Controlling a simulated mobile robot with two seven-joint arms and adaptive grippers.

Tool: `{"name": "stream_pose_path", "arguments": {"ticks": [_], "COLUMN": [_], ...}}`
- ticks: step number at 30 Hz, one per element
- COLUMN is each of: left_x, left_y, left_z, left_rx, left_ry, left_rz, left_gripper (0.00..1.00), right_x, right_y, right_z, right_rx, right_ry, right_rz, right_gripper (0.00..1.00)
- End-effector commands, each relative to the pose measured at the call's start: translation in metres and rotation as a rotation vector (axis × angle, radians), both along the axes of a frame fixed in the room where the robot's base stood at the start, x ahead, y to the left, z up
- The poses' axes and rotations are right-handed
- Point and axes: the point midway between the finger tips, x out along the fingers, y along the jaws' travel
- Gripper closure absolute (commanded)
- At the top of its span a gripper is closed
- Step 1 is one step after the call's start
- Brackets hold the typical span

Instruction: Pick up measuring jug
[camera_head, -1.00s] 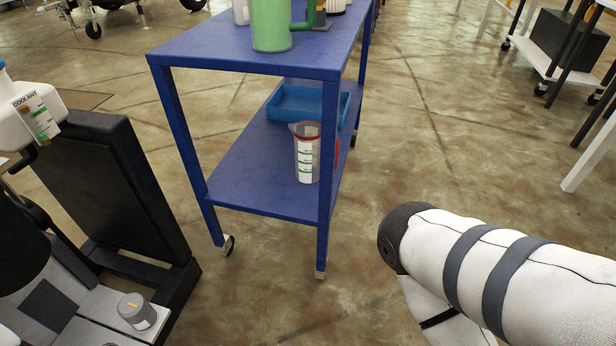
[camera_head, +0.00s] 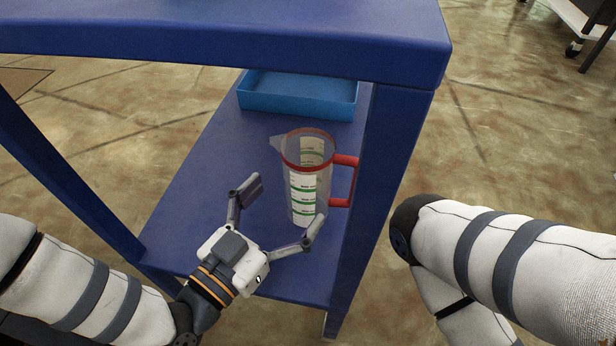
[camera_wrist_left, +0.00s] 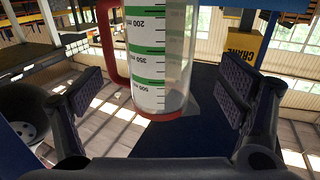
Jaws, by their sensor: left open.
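The measuring jug (camera_head: 306,180) is clear, with a red rim, a red handle and green scale marks. It stands upright on the lower shelf (camera_head: 200,190) of the blue cart, its handle to the right, close to the cart's leg. My left gripper (camera_head: 285,212) is open in front of the jug, its fingers spread and pointing toward it. My right gripper is not in view; only my right arm shows.
A blue tray (camera_head: 298,97) lies on the shelf behind the jug. The cart's top shelf (camera_head: 230,35) hangs above, and a blue leg (camera_head: 380,190) stands just right of the jug. The shelf left of the jug is clear.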

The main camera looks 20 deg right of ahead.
Motion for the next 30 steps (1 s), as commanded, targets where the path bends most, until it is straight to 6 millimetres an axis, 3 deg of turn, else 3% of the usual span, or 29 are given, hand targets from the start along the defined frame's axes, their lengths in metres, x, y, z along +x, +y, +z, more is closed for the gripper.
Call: {"name": "stream_pose_path", "arguments": {"ticks": [12,19,27,30], "left_x": [0.035,0.037,0.037,0.037], "left_y": [-0.054,-0.057,-0.057,-0.057], "left_z": [0.001,0.004,0.004,0.004], "left_rx": [0.001,0.001,0.001,0.001], "left_ry": [0.003,0.002,0.002,0.002], "left_rz": [0.0,0.001,0.0,0.001], "left_gripper": [0.11,0.11,0.67,0.67], "right_x": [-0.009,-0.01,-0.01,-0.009], "right_y": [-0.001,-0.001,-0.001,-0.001], "right_z": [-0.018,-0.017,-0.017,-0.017], "right_rx": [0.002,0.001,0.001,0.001], "right_ry": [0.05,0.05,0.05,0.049], "right_rz": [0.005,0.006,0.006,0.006], "right_gripper": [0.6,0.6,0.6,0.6]}}
